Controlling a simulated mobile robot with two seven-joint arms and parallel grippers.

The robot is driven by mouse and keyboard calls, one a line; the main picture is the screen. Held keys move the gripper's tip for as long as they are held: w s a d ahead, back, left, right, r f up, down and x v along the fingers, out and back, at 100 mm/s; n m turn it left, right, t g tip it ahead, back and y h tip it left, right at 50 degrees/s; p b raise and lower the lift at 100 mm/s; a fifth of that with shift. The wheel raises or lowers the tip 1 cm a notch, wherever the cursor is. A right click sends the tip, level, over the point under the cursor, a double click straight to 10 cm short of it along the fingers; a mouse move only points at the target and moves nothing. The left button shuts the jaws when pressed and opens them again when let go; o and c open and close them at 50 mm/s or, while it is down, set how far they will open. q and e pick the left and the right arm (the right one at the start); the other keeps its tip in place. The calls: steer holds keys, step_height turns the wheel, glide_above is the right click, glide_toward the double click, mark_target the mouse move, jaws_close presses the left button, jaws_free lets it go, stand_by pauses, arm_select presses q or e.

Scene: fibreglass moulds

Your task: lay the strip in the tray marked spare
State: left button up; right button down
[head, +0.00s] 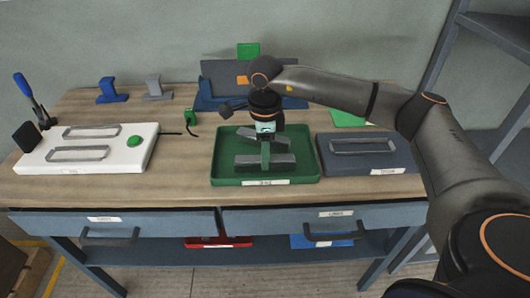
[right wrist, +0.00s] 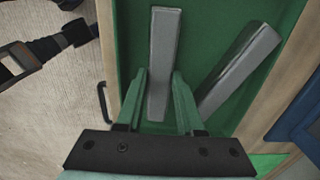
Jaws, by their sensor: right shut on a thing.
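A green tray (head: 216,165) lies at the middle of the bench's front, with a white label (head: 266,182) too small to read. Two grey strips lie at an angle to each other inside its outline. My right gripper (head: 265,155) reaches down over the tray and is shut on the front strip (head: 281,159). In the right wrist view this strip (right wrist: 164,55) runs between the green fingers (right wrist: 160,100). I cannot tell whether it touches the tray floor. The rear strip (right wrist: 239,70) lies beside it, apart from the fingers. My left gripper is not in view.
A white block (head: 110,158) with two long grey outlines and a green button (head: 134,141) is at left. A dark block (head: 400,160) with one grey frame (head: 363,146) stands just right of the tray. Small blue (head: 112,91) and grey (head: 154,88) brackets stand behind.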

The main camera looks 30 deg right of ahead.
steer(key=shift+f, duration=0.15)
steer(key=c, duration=0.5)
jaws_free()
step_height(320, 180, up, 12)
steer(key=shift+r, duration=0.2)
